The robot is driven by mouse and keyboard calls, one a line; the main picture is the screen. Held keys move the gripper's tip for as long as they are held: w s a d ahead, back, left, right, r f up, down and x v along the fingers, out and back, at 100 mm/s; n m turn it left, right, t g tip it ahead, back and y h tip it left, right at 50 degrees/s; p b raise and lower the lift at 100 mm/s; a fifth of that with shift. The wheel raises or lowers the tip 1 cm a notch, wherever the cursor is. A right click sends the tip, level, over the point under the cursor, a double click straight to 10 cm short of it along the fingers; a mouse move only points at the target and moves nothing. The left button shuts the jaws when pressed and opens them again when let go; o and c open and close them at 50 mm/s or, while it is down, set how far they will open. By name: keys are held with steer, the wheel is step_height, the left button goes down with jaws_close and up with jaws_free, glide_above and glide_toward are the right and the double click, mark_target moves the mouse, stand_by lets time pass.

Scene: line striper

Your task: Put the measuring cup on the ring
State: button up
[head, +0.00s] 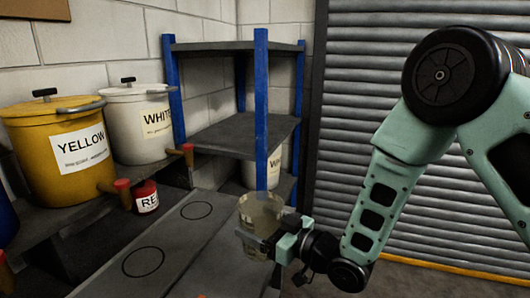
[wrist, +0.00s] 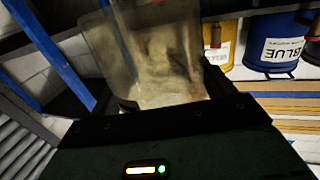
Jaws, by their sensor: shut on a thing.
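The measuring cup (head: 262,212) is a translucent, yellowish, open vessel. My gripper (head: 270,242) is shut on it and holds it upright, to the right of the grey bench top. The cup fills the middle of the wrist view (wrist: 155,60), in front of my gripper body. Two thin dark rings are drawn on the bench: a farther ring (head: 181,212) and a nearer ring (head: 122,265). Both rings are bare and lie to the left of the cup. The cup is apart from both.
A yellow bucket (head: 50,150), a white bucket (head: 137,118) and a small red pot (head: 146,197) stand left and behind the rings. A blue-posted shelf (head: 261,110) rises behind the cup. A blue bucket (wrist: 272,36) shows in the wrist view. The bench around the rings is clear.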

steer(key=w+d+f+m+t+h, duration=0.1)
steer(key=d+h, duration=0.4)
steer(key=d, duration=0.6)
steer(key=w+d+f+m+t+h, duration=0.2)
steer(key=w+d+m+t+h, duration=0.2)
steer(key=d, duration=0.8)
steer(key=w+d+f+m+t+h, duration=0.1)
steer(key=d+m+h, duration=0.4)
steer(key=d, duration=0.6)
steer(key=w+m+t, duration=0.1)
steer(key=w, duration=0.1)
steer(key=shift+w+d+f+t+h, duration=0.15)
steer(key=shift+w+f+t+h, duration=0.15)
steer(key=shift+w+h, duration=0.1)
